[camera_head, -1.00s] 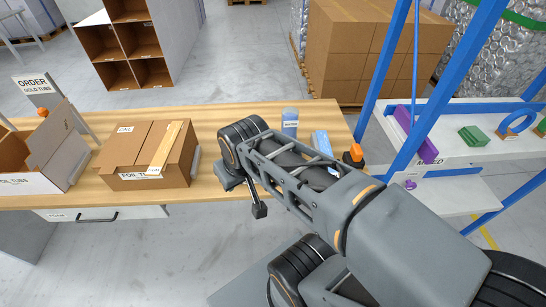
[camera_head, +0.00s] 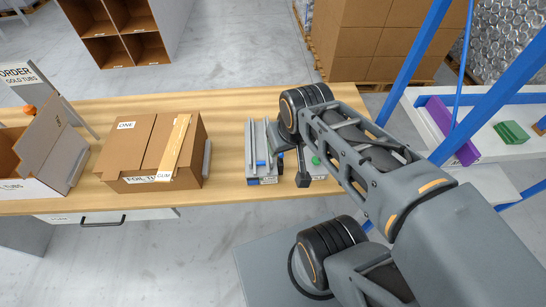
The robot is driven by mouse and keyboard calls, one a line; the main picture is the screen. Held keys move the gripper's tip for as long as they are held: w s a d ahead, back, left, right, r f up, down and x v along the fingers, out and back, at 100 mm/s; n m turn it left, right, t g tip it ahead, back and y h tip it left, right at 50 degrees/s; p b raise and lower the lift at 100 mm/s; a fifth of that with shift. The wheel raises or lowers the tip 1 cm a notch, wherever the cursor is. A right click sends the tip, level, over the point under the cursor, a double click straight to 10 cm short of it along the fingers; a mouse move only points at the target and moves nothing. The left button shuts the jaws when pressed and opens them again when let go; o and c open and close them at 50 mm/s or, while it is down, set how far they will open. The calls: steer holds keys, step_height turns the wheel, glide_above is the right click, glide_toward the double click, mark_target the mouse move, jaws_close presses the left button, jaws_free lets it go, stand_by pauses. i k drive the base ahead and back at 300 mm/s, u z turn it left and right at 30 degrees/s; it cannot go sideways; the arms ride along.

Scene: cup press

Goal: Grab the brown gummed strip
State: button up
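The brown gummed strip (camera_head: 176,143) is a tan band lying along the top of a closed cardboard box (camera_head: 136,148) on the wooden table. Its near end hangs at the box's front edge and bears a white label that seems to read "GUM". My gripper (camera_head: 303,178) is mostly hidden behind my own arm; only a dark piece, apparently one finger, shows. It is to the right of the box and well apart from the strip. Whether it is open or shut cannot be seen.
A grey device with rails and blue parts (camera_head: 261,160) stands between the box and my arm. An open carton (camera_head: 38,165) is at the left. A blue frame (camera_head: 425,60) rises at the right. Bare table (camera_head: 225,125) lies right of the cardboard box.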

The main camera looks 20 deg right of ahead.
mark_target(172, 152)
steer(key=z, duration=0.25)
steer(key=k, duration=0.4)
steer(key=u, duration=1.3)
steer(key=i, duration=0.7)
